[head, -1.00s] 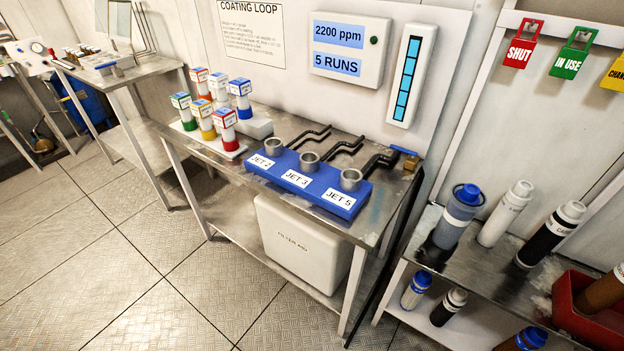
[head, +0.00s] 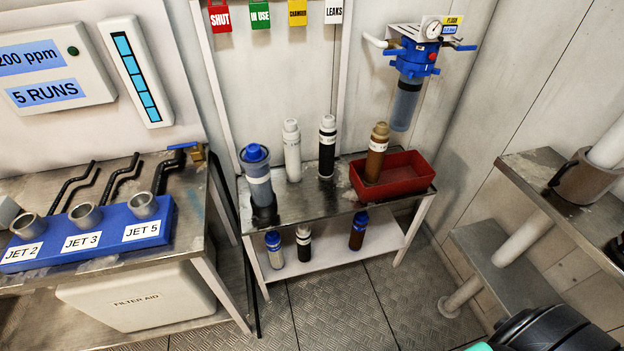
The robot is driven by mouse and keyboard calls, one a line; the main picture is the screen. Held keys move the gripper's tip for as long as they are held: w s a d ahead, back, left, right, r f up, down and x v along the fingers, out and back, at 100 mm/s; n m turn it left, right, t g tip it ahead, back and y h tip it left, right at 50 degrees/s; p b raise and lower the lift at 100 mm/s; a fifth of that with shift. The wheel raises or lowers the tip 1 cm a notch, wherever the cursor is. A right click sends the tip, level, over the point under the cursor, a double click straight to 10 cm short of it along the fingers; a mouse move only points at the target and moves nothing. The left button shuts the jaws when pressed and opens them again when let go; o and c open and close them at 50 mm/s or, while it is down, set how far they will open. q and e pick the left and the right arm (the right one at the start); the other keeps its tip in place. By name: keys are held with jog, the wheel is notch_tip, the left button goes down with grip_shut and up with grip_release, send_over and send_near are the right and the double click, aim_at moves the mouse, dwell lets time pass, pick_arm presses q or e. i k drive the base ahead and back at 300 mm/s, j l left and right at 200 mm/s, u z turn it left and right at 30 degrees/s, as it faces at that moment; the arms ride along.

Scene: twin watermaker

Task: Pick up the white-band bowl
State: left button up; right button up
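A blue-grey cylinder with a blue top and a white band (head: 259,181) stands at the left end of a metal bench (head: 320,202); it matches the white-band bowl. A dark patch or base shows at its foot, and I cannot tell which. A second bowl, translucent blue-grey (head: 405,103), hangs under a blue filter head (head: 412,62) on the wall; I see no white band on it. Neither of my grippers shows in the head view.
White (head: 292,152), black (head: 327,148) and brown (head: 376,153) cartridges stand right of the bowl, the brown one at the red tray (head: 422,172). Smaller bottles stand on the lower shelf (head: 330,250). The jet table (head: 195,235) is left, metal shelves (head: 560,185) right.

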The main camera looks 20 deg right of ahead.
aim_at(259, 174)
jog(key=z, duration=0.15)
jog(key=k+l+z, duration=0.15)
jog(key=l+z, duration=0.15)
jog(key=l, duration=0.4)
jog(key=l+z, duration=0.3)
jog(key=l, duration=0.4)
